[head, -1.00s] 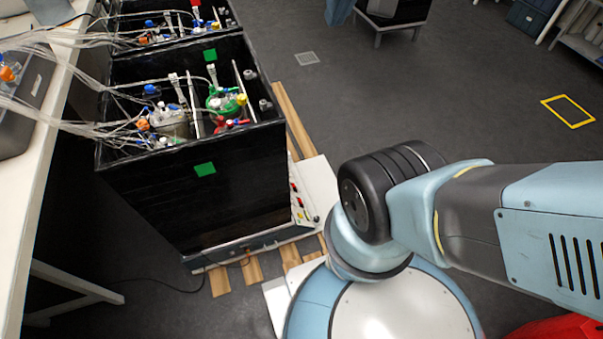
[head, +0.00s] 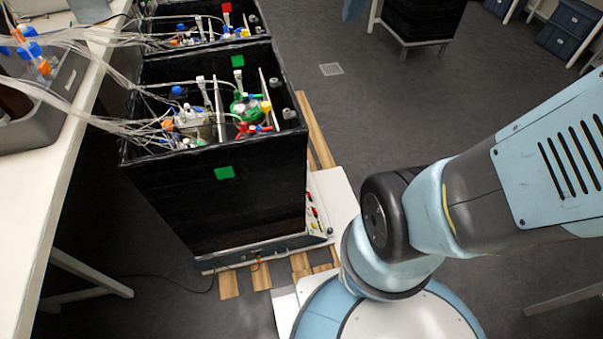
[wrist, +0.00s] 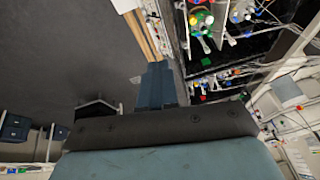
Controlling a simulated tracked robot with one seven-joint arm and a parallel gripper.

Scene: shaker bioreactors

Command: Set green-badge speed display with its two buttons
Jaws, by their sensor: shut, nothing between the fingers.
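The green-badge shaker is a tall black box (head: 240,212) with a green badge (head: 224,173) on its front wall and another green badge (head: 238,61) at its back rim. Its low base carries a narrow control panel (head: 316,214) with small red and dark controls along the right side. The panel is seen at a steep angle, and its speed display and two buttons cannot be made out. My gripper (wrist: 157,70) shows only in the wrist view, its blue fingers together and empty. It is over open floor beside the shakers, apart from the panel. A green badge also shows in the wrist view (wrist: 205,62).
A second shaker with a red badge (head: 227,7) stands behind. Tubes run from vessels in the boxes to the white bench (head: 80,150) at left. Wooden slats (head: 317,130) lie under the shakers.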

